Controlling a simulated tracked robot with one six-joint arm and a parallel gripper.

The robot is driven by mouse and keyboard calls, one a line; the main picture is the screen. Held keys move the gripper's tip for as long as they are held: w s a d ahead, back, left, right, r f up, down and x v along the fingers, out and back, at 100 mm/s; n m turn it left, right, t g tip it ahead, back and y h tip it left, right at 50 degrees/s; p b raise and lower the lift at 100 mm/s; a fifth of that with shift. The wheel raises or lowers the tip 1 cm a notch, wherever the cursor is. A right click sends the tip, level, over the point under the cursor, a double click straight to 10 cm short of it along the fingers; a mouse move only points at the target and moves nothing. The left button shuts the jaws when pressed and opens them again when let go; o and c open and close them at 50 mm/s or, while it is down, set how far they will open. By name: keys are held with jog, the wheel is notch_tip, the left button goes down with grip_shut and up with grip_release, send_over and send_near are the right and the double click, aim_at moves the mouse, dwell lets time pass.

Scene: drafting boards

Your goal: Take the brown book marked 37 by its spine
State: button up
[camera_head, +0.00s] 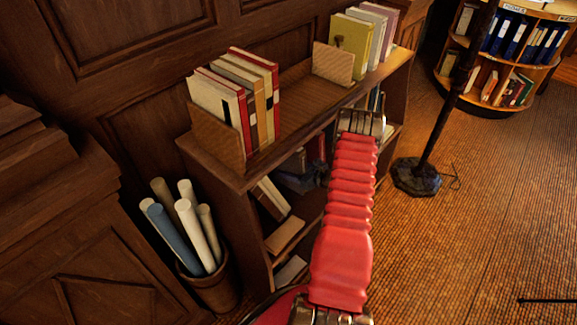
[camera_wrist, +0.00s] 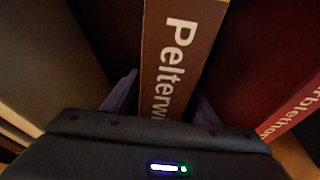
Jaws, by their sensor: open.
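In the wrist view, a brown book (camera_wrist: 178,55) stands with its spine towards me, lettered "Pelterwi…" in white. Its lower end is hidden behind my gripper's body, and no number 37 shows. My gripper (camera_wrist: 163,92) is open, with one dark finger on each side of the spine. I cannot tell whether the fingers touch the book. In the head view, my dark gripper (camera_head: 298,182) reaches into the shelf below the top of the wooden bookcase (camera_head: 290,115). I cannot pick out the brown book there.
In the wrist view, a dark red book (camera_wrist: 262,45) stands to the right and a greyish book (camera_wrist: 50,50) to the left. On the bookcase top, books stand against wooden bookends (camera_head: 333,64). A bin of rolled papers (camera_head: 187,225) and a lamp stand (camera_head: 416,177) flank the bookcase.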

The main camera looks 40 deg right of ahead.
jog(key=shift+c, duration=0.4)
grip_shut()
dwell(0.4)
jog(key=shift+d+r, duration=0.1)
jog(key=shift+r, duration=0.05)
dwell(0.3)
